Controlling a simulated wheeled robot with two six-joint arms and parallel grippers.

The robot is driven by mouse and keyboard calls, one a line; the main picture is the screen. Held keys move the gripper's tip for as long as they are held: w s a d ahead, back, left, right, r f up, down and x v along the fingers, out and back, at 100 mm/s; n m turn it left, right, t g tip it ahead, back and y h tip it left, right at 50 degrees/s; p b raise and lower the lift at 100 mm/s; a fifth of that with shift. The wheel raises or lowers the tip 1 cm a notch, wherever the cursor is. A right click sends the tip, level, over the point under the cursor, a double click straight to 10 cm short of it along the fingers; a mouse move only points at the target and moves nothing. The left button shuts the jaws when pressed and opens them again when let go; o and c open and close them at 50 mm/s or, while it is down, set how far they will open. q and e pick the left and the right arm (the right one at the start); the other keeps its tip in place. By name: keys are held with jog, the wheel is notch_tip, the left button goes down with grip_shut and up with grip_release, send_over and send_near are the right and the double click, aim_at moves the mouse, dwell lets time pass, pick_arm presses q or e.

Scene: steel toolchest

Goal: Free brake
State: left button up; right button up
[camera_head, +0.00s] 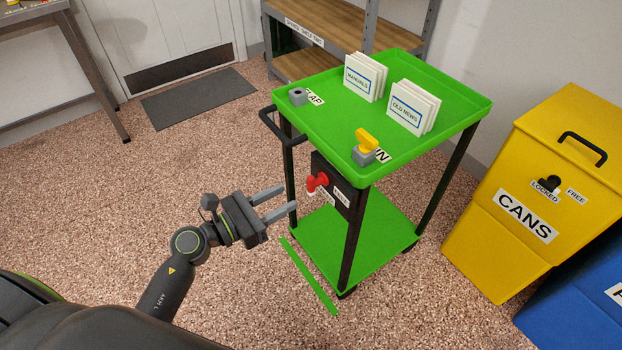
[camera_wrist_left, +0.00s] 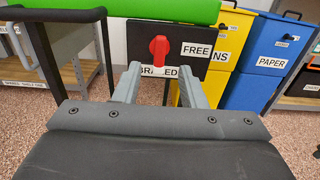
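The red brake knob (camera_head: 316,182) sits on a dark plate (camera_head: 336,186) on the near side of the green cart (camera_head: 330,118). In the left wrist view the knob (camera_wrist_left: 159,48) points down at the BRAKED label (camera_wrist_left: 158,71). The FREE label (camera_wrist_left: 196,50) is to its right. My left gripper (camera_head: 289,198) is open and empty. Its fingertips are a short way from the knob, pointing at it. In the left wrist view the knob appears between and slightly above the two fingers, apparently untouched. My right gripper is not in view.
Two white card stacks, MANUALS (camera_head: 365,77) and OLD NEWS (camera_head: 413,107), stand on the cart top with a yellow-handled piece (camera_head: 367,142) and a grey block (camera_head: 298,96). A yellow CANS bin (camera_head: 530,190) stands right.

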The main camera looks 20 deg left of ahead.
aim_at(308, 186)
pick_arm(q)
jog(key=x, duration=0.8)
jog(key=shift+w+d, duration=0.1)
jog(key=shift+w, duration=0.05)
grip_shut()
